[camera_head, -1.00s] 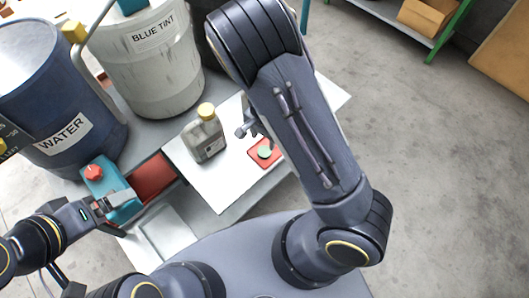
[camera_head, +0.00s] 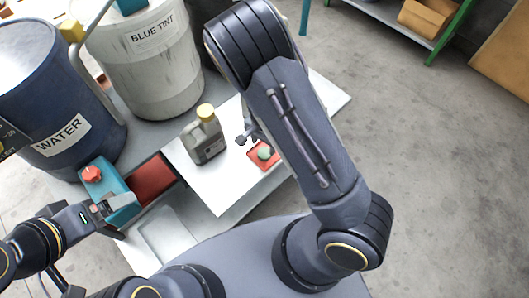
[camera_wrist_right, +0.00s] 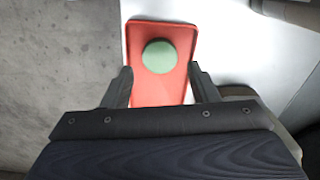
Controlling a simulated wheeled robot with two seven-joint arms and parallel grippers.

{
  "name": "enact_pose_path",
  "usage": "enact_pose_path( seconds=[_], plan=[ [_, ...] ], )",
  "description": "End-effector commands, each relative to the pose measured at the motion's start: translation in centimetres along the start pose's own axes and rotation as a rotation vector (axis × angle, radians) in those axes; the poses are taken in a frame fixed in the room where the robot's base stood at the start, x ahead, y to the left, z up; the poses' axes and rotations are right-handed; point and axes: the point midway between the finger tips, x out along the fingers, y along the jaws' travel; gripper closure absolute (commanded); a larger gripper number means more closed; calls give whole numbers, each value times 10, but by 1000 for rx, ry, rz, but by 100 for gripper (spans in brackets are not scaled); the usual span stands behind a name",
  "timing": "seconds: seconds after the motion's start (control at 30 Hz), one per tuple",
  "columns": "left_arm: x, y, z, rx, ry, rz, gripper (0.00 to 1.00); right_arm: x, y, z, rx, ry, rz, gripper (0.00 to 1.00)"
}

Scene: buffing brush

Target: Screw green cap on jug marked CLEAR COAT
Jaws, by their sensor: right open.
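The green cap (camera_head: 264,153) lies on a small red tray (camera_head: 254,160) on the white board. In the right wrist view the green cap (camera_wrist_right: 159,56) sits near the far end of the red tray (camera_wrist_right: 171,92). My right gripper (camera_wrist_right: 161,87) is open, with its fingers on either side of the tray, and the cap is just beyond the fingertips, untouched. A grey jug (camera_head: 206,145) with a yellow top stands upright left of the tray; I cannot read any CLEAR COAT marking. My left gripper (camera_head: 113,206) is at the near end of a teal box with a red knob; its jaw state is unclear.
The teal box (camera_head: 113,183) stands beside a red block (camera_head: 153,180). A blue WATER drum (camera_head: 50,95) and a white BLUE TINT bucket (camera_head: 153,75) stand behind. The white board (camera_head: 208,187) has bare space in front of the jug.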

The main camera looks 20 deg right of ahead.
Motion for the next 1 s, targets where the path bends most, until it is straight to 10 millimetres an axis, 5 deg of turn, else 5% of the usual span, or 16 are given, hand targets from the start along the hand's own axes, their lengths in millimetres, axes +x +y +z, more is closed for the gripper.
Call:
enact_pose_path(
  seconds=[0.33, 0.7, 1.0],
  plan=[
    [16, -7, 8, 0, 0, 0, 7, 48, 1, -3, 2, -1, 2, 46],
    [15, -7, 8, 0, 0, 0, 7, 50, 0, -4, 1, 0, 0, 46],
    [15, -7, 8, 0, 0, 0, 7, 50, 0, -3, 1, 0, 0, 79]
  ],
)
